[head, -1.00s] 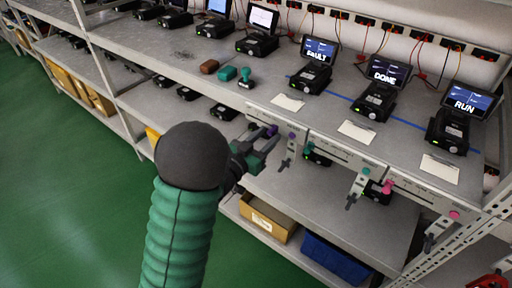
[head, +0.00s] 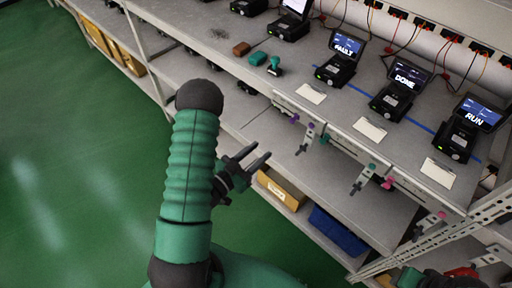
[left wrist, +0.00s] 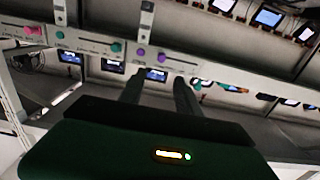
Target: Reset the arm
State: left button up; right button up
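My left arm comes up from the bottom of the head view. Its gripper (head: 256,158) is open and empty, in the air in front of the rack's lower shelves, below the top shelf's front edge. Its two dark fingers stand apart, and they also show apart in the left wrist view (left wrist: 158,88), with nothing between them. A green and dark part of my right arm (head: 430,280) shows at the lower right corner of the head view; its fingertips cannot be made out.
The rack's top shelf (head: 330,105) holds devices with screens reading FAULT (head: 340,58), DONE (head: 400,88) and RUN (head: 470,125). Small levers (head: 362,180) hang from its front edge. Below are a cardboard box (head: 282,190) and a blue bin (head: 338,231). Green floor at left is clear.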

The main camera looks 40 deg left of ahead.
pick_arm(q)
jog(key=shift+s+r, duration=0.1)
jog(key=shift+s, duration=0.2)
jog(key=shift+d, duration=0.1)
jog(key=w+d+f+m+g+y, duration=0.1)
jog(key=w+d+f+m+g, duration=0.15)
jog(key=w+f+g, duration=0.4)
jog(key=s+d+r+n+g, duration=0.1)
jog(key=s+d+r+g, duration=0.2)
jog(key=s, duration=0.3)
jog(key=s+d+r+n+g, duration=0.2)
jog(key=s+d+r+g, duration=0.1)
jog(key=s+d+g, duration=0.2)
jog(key=shift+s+d+r+g, duration=0.35)
jog(key=shift+s+d, duration=0.4)
jog(key=shift+s, duration=0.35)
